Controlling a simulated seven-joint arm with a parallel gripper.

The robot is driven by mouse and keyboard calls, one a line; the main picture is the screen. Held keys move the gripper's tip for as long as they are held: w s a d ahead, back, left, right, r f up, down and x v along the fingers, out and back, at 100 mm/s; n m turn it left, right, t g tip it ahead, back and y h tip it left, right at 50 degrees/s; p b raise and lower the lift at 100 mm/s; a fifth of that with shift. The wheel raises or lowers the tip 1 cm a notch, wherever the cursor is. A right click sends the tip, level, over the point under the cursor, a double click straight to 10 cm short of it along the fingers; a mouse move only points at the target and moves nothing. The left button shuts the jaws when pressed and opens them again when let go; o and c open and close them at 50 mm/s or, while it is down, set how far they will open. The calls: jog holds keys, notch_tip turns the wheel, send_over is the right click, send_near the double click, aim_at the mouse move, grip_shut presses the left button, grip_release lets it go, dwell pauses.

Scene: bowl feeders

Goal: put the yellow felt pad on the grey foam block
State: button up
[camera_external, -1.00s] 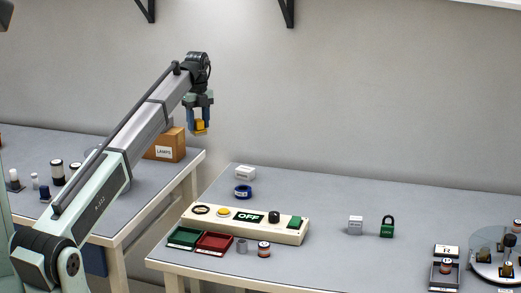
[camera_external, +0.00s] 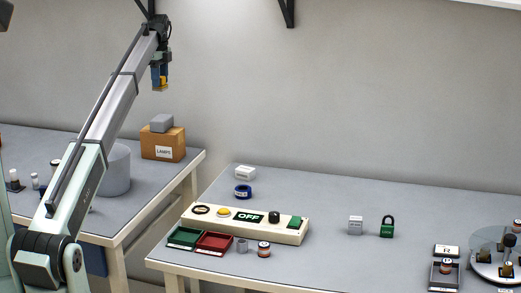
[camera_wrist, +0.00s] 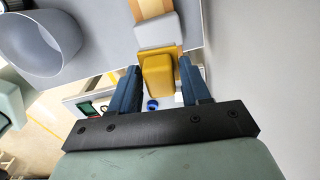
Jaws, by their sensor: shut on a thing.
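In the wrist view the yellow pad (camera_wrist: 158,82) sits between the two blue fingers of my gripper (camera_wrist: 157,76). The grey foam block (camera_external: 162,123) lies on top of the LAMPS box. It also shows in the wrist view (camera_wrist: 155,32), just beyond the pad. The pad is well above the block and apart from it.
The LAMPS box (camera_external: 163,146) stands at the back right of the left table. A grey round bin (camera_external: 117,171) stands beside it, partly behind my arm. The right table holds an OFF panel (camera_external: 247,222), small trays and a green padlock (camera_external: 387,229).

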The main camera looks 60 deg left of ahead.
jog(key=shift+s+d+n, duration=0.1)
jog(key=shift+n, duration=0.4)
jog(key=shift+f, duration=0.25)
send_near(161, 117)
jog(key=shift+d+f, duration=0.15)
jog(key=shift+f, duration=2.4)
jog(key=shift+f, duration=0.15)
jog(key=o, duration=1)
jog(key=shift+o, duration=0.2)
notch_tip(161, 117, up, 12)
jog(key=shift+r, duration=0.2)
